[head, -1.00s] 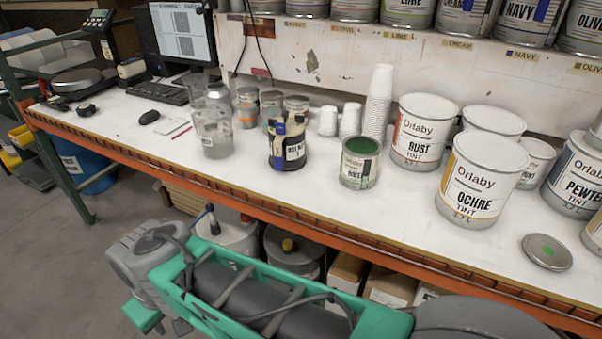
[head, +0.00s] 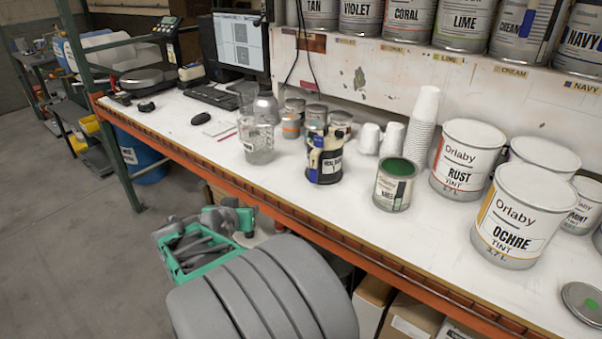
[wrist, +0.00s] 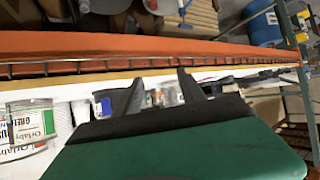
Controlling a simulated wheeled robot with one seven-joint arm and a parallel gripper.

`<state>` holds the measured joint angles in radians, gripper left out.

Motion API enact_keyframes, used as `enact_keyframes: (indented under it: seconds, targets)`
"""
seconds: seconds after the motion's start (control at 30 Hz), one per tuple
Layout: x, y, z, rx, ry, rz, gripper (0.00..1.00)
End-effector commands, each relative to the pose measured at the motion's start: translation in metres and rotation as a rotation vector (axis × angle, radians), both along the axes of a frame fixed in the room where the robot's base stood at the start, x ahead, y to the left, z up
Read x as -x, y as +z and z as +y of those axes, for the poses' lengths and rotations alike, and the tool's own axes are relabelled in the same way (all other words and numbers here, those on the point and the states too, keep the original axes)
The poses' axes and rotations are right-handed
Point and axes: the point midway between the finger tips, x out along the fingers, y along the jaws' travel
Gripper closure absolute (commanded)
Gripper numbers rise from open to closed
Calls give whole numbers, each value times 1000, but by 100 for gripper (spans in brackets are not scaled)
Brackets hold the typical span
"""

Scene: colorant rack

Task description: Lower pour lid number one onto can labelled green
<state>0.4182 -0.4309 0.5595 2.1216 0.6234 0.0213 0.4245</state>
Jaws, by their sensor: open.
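The green can (head: 393,190) stands open on the bench, with dark green paint showing at its top. In the wrist view the same can (wrist: 33,121) is at the far left, its label partly readable as green. I cannot read a number on the lid. My gripper (wrist: 158,86) shows in the wrist view with its two dark fingers apart and nothing clearly held between them. It is near the bench's front edge, apart from the green can. The head view does not show the fingers clearly.
Rust (head: 464,160) and ochre (head: 519,217) tint cans stand right of the green can. A flat lid with a green dot (head: 583,302) lies at the far right. A clear jug (head: 257,140) and stacked white cups (head: 422,128) are nearby. An orange rail (head: 283,213) edges the bench.

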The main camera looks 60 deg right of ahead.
Motion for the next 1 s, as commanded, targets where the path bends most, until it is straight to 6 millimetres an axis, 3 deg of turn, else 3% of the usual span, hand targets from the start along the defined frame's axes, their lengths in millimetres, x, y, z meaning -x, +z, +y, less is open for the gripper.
enact_keyframes:
  seconds: [0.03,0.1,0.2,0.37,0.8,1.0]
  targets:
    - [22,8,-39,93,-98,-37,53]
    - [50,27,-81,235,-199,-91,53]
    - [85,51,-118,406,-283,-132,53]
    - [107,70,-139,534,-316,-150,53]
    - [102,72,-207,536,-317,-150,53]
    - [101,71,-214,537,-314,-153,53]
